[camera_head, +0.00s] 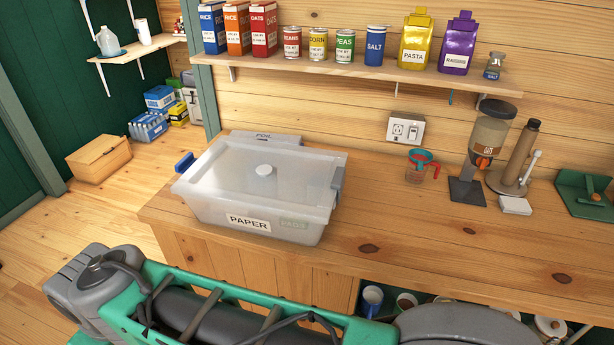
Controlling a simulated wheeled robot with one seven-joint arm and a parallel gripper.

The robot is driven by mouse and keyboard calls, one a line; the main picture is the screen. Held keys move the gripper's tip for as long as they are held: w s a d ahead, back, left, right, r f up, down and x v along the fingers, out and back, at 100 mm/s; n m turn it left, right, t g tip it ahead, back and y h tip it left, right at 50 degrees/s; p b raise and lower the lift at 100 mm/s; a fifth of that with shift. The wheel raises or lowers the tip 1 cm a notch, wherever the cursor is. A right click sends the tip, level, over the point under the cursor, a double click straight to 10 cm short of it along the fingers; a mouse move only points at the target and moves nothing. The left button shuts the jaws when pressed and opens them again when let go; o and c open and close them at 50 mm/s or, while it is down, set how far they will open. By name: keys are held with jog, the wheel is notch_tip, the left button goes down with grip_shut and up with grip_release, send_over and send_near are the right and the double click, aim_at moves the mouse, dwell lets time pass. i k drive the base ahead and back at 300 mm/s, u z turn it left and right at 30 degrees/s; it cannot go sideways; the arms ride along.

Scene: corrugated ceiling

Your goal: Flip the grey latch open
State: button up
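A translucent box (212,208) with a frosted lid (245,172) and a round white knob stands on the wooden counter. Its front carries a "PAPER" label. The grey latch (338,178) is on the box's right side at the lid's edge. It looks close against the rim, but I cannot tell for certain whether it is fastened. A blue latch (184,162) on the left side sticks outward from the box. My gripper is not in view; only grey and green parts of my own body show along the bottom.
A grey "FOIL" box (265,138) lies behind the container. A shelf (370,70) of groceries hangs above.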

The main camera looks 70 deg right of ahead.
aim_at(338, 183)
jog(key=u, duration=0.3)
jog(key=i, duration=0.85)
jog(key=z, duration=0.9)
jog(key=k, duration=0.25)
jog(key=z, duration=0.65)
jog(key=i, duration=0.2)
jog(key=z, duration=0.1)
